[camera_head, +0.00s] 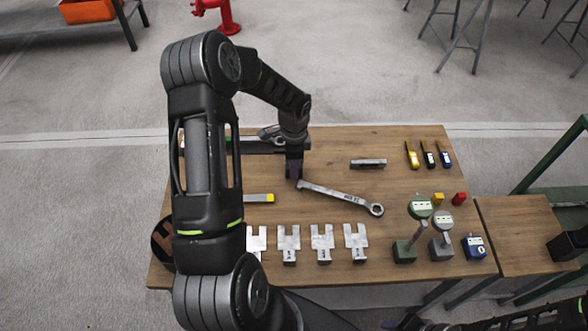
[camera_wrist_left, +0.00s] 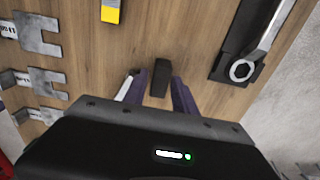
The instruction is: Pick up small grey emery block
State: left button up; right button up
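In the left wrist view a small dark grey block (camera_wrist_left: 160,78), which looks like the emery block, stands out on the wooden table between the fingers of my left gripper (camera_wrist_left: 154,78). The fingers are spread, with a gap visible on each side of the block. In the head view my left gripper (camera_head: 294,172) points down over the table near the left end of a large wrench. The block cannot be told apart from the dark fingers there. My right gripper is not in view.
The large wrench (camera_head: 342,196) lies right of the gripper. Several forked metal pieces (camera_head: 322,240) line the front. A grey metal bar (camera_head: 368,164), markers (camera_head: 428,155) and dial gauges (camera_head: 420,207) lie to the right.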

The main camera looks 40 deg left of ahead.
pick_arm(q)
notch_tip(320, 180, down, 2)
jog(key=shift+c, duration=0.5)
grip_shut()
dwell(0.3)
